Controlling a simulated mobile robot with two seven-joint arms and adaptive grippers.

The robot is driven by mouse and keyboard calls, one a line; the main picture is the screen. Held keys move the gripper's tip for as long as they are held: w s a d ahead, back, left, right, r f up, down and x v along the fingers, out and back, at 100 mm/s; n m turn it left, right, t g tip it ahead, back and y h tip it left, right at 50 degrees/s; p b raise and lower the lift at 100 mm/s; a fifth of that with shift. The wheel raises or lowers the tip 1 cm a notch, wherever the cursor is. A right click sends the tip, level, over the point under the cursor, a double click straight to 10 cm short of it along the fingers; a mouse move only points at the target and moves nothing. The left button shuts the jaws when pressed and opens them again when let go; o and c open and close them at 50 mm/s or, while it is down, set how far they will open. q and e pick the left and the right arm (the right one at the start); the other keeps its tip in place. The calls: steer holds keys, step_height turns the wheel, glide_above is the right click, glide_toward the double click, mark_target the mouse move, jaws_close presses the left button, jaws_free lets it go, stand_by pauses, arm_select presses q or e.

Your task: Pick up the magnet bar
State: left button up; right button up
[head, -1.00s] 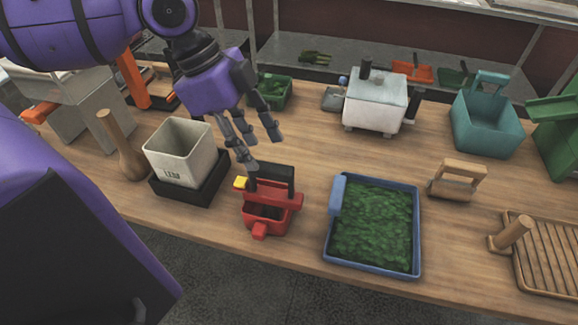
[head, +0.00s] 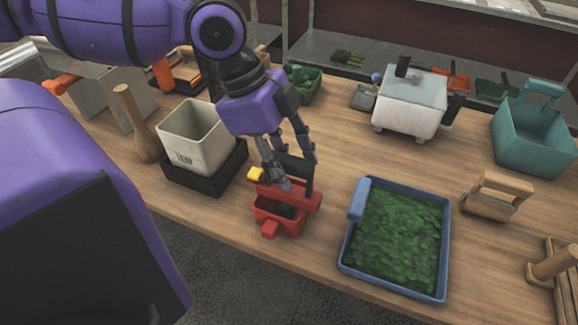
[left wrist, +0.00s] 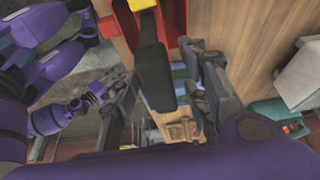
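A black bar-like handle (head: 294,165) stands up at the back of a red box-shaped device (head: 281,212) with a yellow block (head: 255,174) at its left end. I take this bar for the magnet bar, but cannot be sure. My left gripper (head: 292,175) is over the red device, fingers apart and pointing down, around or just in front of the bar. Contact cannot be told. In the left wrist view a long dark bar (left wrist: 154,70) lies beside grey fingers (left wrist: 205,85). My right gripper (left wrist: 97,94) shows small at the left there; its opening is unclear.
A blue tray of green material (head: 395,240) stands close right of the red device. A pale square container (head: 197,138) on a black base is close left. A wooden-handled tool (head: 497,196) and white lidded box (head: 410,103) are farther right. The front table edge is near.

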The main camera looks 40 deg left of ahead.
arm_select(q)
steer(key=c, duration=0.5)
jaws_close()
arm_select(e)
steer(key=shift+s+d+f, duration=0.1)
steer(key=shift+s+f, duration=0.2)
steer(key=shift+s, duration=0.2)
steer(key=shift+s+d+f, duration=0.1)
steer(key=shift+s+f, duration=0.15)
steer(key=shift+s, duration=0.25)
